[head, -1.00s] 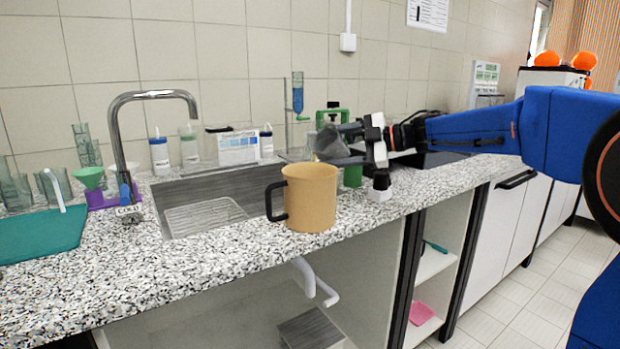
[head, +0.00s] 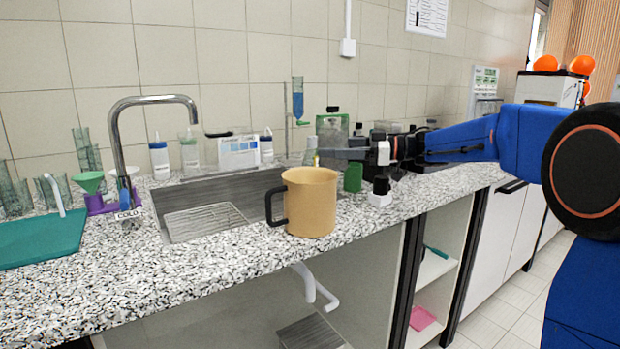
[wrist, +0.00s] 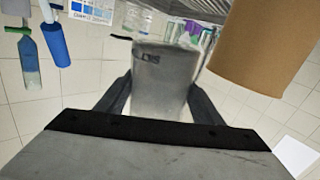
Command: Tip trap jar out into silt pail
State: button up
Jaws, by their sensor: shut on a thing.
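The trap jar (wrist: 165,85) is a grey, translucent vessel with dark lettering. It is held between the two fingers of my gripper (wrist: 160,100) in the wrist view, where the surroundings appear upside down. In the head view my gripper (head: 335,153) reaches in from the right, behind and just above the pail's rim. The jar is hard to make out there among the glassware behind, and its contents cannot be told. The silt pail (head: 312,205) is tan with a black handle and stands upright near the counter's front edge. It also shows at upper right in the wrist view (wrist: 262,45).
A sink (head: 205,218) with a tall chrome tap (head: 117,130) lies left of the pail. Bottles (head: 159,158) and a green container (head: 353,178) stand behind. A small white block with a dark top (head: 380,195) stands right of the pail.

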aim_at(335, 119)
jog(key=shift+w+d+r+m, duration=0.1)
jog(key=shift+w+r+m, duration=0.05)
jog(key=shift+r+m, duration=0.65)
notch_tip(335, 119, up, 6)
jog(key=shift+f, duration=0.1)
